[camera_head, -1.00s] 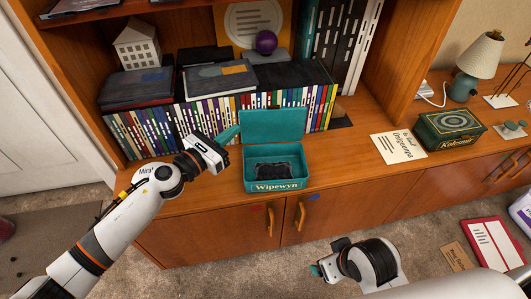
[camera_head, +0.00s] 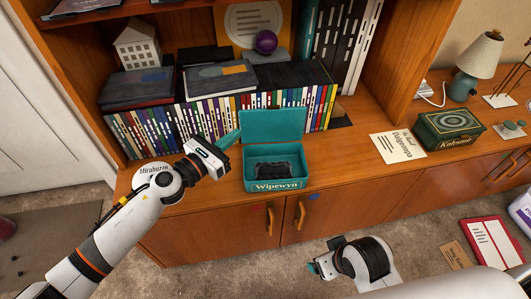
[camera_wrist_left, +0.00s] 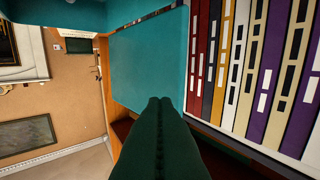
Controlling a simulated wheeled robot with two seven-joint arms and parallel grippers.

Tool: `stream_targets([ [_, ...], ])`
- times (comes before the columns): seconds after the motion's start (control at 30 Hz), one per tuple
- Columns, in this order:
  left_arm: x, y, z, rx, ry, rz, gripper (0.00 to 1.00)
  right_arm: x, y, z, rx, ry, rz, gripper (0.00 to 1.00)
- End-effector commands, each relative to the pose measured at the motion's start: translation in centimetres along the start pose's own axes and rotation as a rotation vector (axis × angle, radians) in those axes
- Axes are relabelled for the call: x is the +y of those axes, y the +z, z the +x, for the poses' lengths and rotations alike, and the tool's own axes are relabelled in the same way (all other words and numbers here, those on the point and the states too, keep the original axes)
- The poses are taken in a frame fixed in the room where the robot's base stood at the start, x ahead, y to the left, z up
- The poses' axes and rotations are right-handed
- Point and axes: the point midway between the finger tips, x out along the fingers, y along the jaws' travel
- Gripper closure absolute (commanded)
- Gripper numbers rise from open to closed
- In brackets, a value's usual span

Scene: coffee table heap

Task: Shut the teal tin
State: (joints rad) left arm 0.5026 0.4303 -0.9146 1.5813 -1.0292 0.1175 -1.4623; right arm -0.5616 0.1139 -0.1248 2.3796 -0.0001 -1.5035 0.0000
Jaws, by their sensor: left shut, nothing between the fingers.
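The teal tin (camera_head: 277,186), labelled Wipewyn, stands open on the wooden cabinet top. Its lid (camera_head: 273,125) stands up at the back, and something dark lies inside. The lid also shows as a teal panel in the left wrist view (camera_wrist_left: 150,62). My left gripper (camera_head: 236,132) is shut and empty, its fingertips close to the lid's left edge; I cannot tell whether they touch it. Its closed fingers show in the left wrist view (camera_wrist_left: 160,102), over the lid. My right gripper (camera_head: 312,268) is low at the front, away from the cabinet, its jaws unclear.
A row of books (camera_head: 160,133) stands right behind the tin, with a purple ball (camera_head: 266,42) above. A paper card (camera_head: 398,147) and a dark green tin (camera_head: 450,129) are to the right. The cabinet top between tin and card is clear.

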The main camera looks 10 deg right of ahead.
Motion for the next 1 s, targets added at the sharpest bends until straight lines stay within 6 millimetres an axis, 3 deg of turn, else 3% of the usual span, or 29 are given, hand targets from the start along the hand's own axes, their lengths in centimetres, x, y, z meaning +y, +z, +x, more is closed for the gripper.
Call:
stream_targets([
  [0.23,0.0,0.0,-0.4,0.0,0.0,0.0,1.0,0.0,-0.2,0.1,0.006,0.001,0.0,0.16],
  [1.0,0.0,0.1,-5.0,-0.001,0.0,0.0,1.0,-0.2,-0.3,-0.4,0.006,-0.007,-0.007,0.16],
])
